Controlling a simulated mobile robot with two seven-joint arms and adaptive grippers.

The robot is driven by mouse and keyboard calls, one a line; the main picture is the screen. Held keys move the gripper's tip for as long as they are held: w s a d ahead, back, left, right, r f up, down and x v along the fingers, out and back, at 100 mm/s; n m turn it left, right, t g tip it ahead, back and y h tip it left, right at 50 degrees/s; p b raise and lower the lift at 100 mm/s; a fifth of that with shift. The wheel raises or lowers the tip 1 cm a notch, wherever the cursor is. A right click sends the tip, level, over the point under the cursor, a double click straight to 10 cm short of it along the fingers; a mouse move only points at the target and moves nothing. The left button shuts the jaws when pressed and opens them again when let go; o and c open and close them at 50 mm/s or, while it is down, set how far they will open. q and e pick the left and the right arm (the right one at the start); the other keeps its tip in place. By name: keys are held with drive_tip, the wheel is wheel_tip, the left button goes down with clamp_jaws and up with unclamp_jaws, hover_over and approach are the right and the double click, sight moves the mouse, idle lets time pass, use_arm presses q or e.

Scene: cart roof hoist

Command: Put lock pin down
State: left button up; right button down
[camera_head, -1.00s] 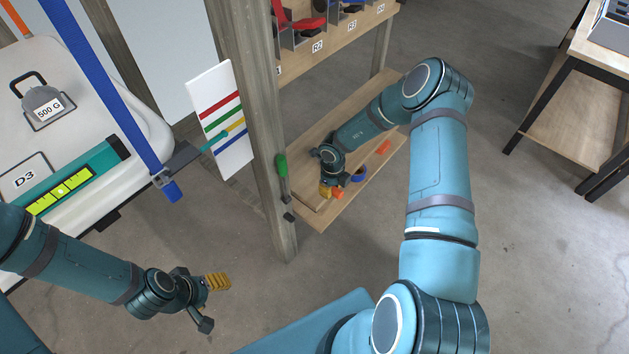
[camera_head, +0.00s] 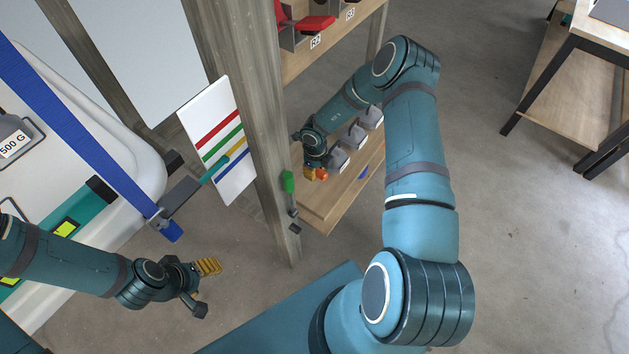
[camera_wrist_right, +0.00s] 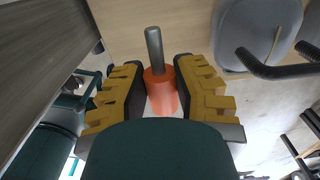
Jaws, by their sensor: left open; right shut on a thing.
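The lock pin has an orange head (camera_wrist_right: 160,92) and a grey metal shaft. It stands between the yellow-padded fingers of my right gripper (camera_wrist_right: 158,78), which is shut on it. In the head view my right gripper (camera_head: 315,168) is over the near left part of the wooden shelf (camera_head: 325,212), beside the post. Whether the pin touches the shelf cannot be told. My left gripper (camera_head: 203,288) is open and empty over the floor at lower left.
Grey weights (camera_head: 357,137) with dark handles stand on the shelf right beside my right gripper. A wooden post (camera_head: 250,110) with a green-handled tool (camera_head: 288,182) rises at its left. A blue strap (camera_head: 80,115) crosses a white cart at left.

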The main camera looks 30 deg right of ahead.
sight(315, 186)
drive_tip(key=shift+f+b, duration=0.6)
drive_tip(key=shift+f, duration=2.6)
drive_tip(key=shift+f+b, duration=0.4)
drive_tip(key=shift+f, duration=0.1)
drive_tip(key=shift+f, duration=0.1)
drive_tip(key=c, duration=0.8)
unclamp_jaws()
